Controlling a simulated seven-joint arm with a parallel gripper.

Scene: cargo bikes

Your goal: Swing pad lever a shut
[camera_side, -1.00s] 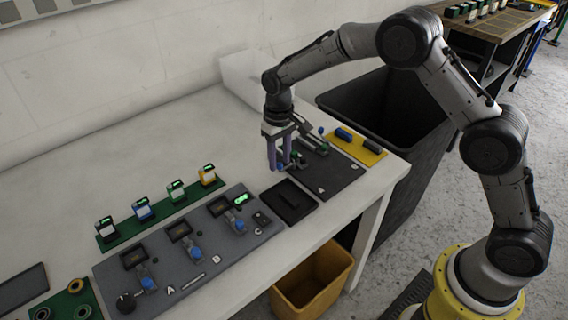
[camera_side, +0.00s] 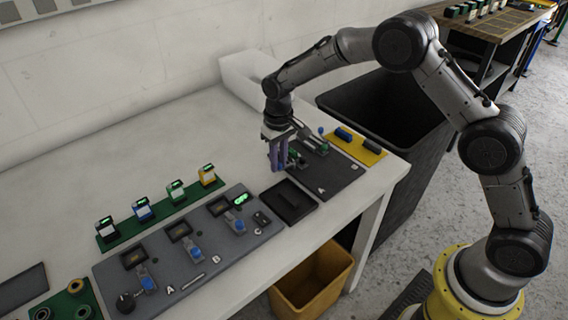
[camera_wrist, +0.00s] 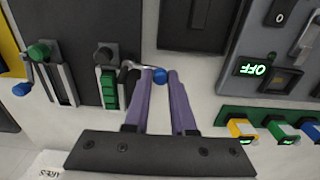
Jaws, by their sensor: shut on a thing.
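My gripper (camera_wrist: 163,76) has its two purple fingers closed about the blue ball knob (camera_wrist: 160,75) of a bent metal lever (camera_wrist: 128,67). This lever belongs to a unit with a black knob (camera_wrist: 104,55) and a green pad block (camera_wrist: 109,90) on the dark plate (camera_wrist: 76,20). The lever points sideways, away from the green block. In the side view my gripper (camera_side: 277,168) is low at the left edge of the dark plate (camera_side: 342,181), which has a letter A; the fingers hide the ball there. A second unit has a green knob (camera_wrist: 40,51) and a blue-ended lever (camera_wrist: 23,88).
A black tray (camera_side: 288,203) lies beside the plate. A grey panel (camera_side: 215,263) with blue-handled switches and a lit display stands left. A green strip (camera_side: 160,222) holds several small blocks. A yellow pad (camera_side: 364,153) lies behind the plate. The back left table is clear.

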